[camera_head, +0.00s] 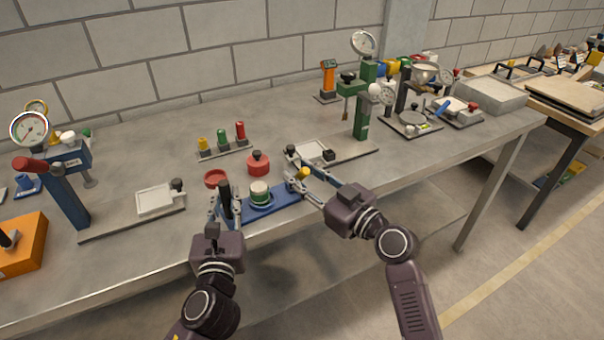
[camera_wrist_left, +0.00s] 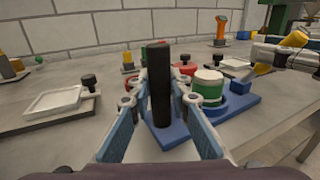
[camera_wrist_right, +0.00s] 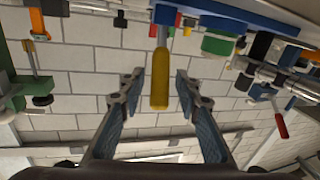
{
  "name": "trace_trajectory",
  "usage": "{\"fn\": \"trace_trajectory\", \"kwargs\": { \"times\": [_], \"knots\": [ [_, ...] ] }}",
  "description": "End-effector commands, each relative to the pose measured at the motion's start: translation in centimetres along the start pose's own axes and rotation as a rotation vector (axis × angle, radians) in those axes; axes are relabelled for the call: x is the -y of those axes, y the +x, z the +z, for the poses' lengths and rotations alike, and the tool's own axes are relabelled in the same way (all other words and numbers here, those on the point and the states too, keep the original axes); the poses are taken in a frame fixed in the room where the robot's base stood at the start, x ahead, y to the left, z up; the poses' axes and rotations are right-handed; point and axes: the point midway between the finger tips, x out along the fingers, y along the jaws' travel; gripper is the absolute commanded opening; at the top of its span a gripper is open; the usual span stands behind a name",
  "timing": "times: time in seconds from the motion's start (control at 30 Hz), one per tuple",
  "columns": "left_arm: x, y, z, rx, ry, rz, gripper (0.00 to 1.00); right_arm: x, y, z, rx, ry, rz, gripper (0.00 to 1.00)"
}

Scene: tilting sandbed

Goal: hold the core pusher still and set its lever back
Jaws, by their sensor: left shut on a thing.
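The core pusher has a blue base (camera_head: 277,203) at the front edge of the bench, with a green and white cylinder (camera_head: 260,191) on it. A black upright post (camera_wrist_left: 160,85) stands at its left end. My left gripper (camera_head: 226,198) is shut on this post, one finger on each side. The lever's yellow handle (camera_wrist_right: 160,78) shows at the base's right end; it also shows in the head view (camera_head: 304,173). My right gripper (camera_wrist_right: 158,82) is open, its fingers on either side of the yellow handle with gaps between. The lever's pivot is largely hidden.
A red cup (camera_head: 258,163) and a red ring (camera_head: 215,179) lie just behind the pusher. A green press stand (camera_head: 362,115) is behind my right gripper. A blue press stand (camera_head: 66,190) with a dial is at the left. The bench between is partly clear.

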Motion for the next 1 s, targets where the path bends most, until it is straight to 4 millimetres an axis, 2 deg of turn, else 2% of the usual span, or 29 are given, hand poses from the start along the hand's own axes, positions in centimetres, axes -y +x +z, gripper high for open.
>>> {"fn": "trace_trajectory", "kwargs": {
  "times": [0.03,0.2,0.27,0.7,1.0],
  "knots": [
    [-0.03,0.01,-0.02,0.0,0.0,0.001,0.0,-0.01,-0.02,0.01,0.0,0.0,0.0,0.23],
    [-0.03,0.01,-0.02,0.0,0.0,0.001,0.0,-0.01,-0.03,0.02,0.0,0.0,0.0,0.04],
    [-0.03,0.01,-0.02,0.0,0.0,0.001,0.0,-0.02,-0.04,0.02,0.0,0.0,0.0,0.0],
    [-0.05,0.01,-0.01,0.0,0.001,0.001,0.0,0.01,0.06,-0.09,0.008,0.001,-0.004,0.0],
    [-0.03,0.01,-0.01,0.0,0.001,0.001,0.0,0.05,0.91,-0.69,0.109,0.011,-0.027,0.0]
  ]
}}
